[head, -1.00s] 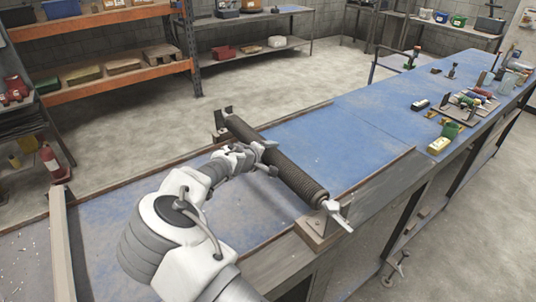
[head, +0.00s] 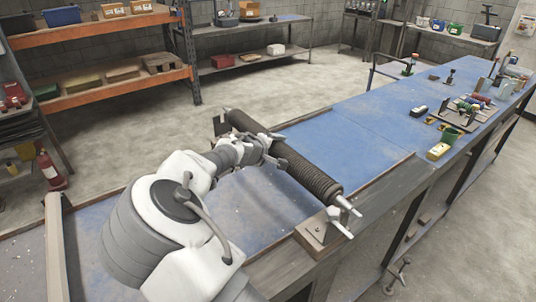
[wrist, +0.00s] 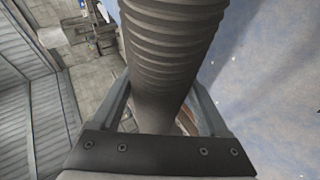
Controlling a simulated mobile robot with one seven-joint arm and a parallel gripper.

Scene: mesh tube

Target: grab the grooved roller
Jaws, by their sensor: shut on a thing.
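The grooved roller (head: 308,174) is a long dark ribbed cylinder with a pale metal shaft end at the near right. It lies slantwise above the blue bench top (head: 345,125), and its near end is raised clear of the wooden bracket block (head: 318,232). My gripper (head: 272,150) is shut on the roller around its middle. In the wrist view the roller (wrist: 172,45) runs between the two fingers of my gripper (wrist: 160,105). The far end is close to the far bracket (head: 218,125); whether they touch is unclear.
A white wing-shaped clamp piece (head: 338,222) stands at the near bracket. An orange shelf (head: 105,85) stands behind. The bench middle is clear.

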